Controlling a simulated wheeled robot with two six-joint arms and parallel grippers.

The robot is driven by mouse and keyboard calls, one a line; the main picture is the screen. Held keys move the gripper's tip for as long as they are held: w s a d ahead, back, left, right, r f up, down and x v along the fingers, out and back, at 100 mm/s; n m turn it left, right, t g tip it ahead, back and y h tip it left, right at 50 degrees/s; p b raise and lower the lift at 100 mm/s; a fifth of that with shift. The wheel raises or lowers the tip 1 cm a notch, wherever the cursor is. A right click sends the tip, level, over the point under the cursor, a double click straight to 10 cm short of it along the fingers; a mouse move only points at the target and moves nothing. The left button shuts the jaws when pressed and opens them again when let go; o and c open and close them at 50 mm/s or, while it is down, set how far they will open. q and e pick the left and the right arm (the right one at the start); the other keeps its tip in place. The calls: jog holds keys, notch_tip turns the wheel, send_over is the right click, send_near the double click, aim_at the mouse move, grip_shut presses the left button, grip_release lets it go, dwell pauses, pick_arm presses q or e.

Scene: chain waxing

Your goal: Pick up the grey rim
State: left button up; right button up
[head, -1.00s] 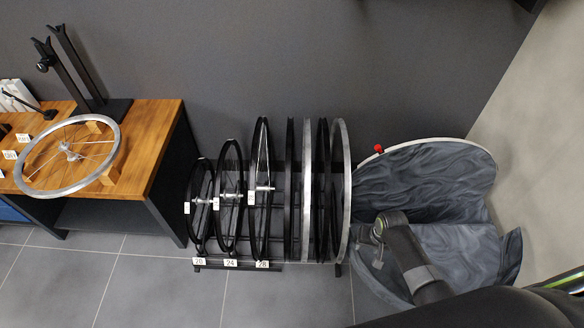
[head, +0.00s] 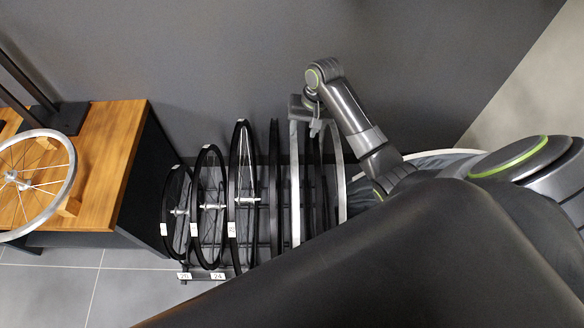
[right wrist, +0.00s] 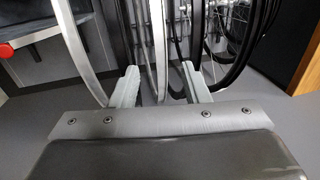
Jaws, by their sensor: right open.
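A grey rim (head: 295,185) stands upright in the rack among black rims. It also shows in the right wrist view (right wrist: 157,45), where it runs between my two fingers. My right gripper (head: 312,112) is over the top of the rack and is open. In the right wrist view its fingers (right wrist: 160,84) are spread to either side of the grey rim, with no visible grip on it. A second silver-grey rim (head: 341,175) stands at the rack's right end; in the right wrist view it is left of the fingers (right wrist: 78,50). My left gripper is not in view.
Black-rimmed wheels (head: 240,190) of rising size fill the rack's left part, close together. A wooden bench (head: 115,165) at left holds a silver spoked wheel (head: 68,185). A round fabric bin (head: 440,156) is mostly hidden behind my right arm. A dark wall stands behind the rack.

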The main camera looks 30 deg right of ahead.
aim_at(295, 154)
jog(key=f, duration=0.4)
jog(key=w+a+f+b, duration=0.1)
jog(key=f, duration=0.4)
jog(key=a+f, duration=0.1)
jog(key=f, duration=0.4)
jog(key=shift+w+f, duration=0.1)
jog(key=shift+w, duration=0.05)
grip_shut()
dwell(1.0)
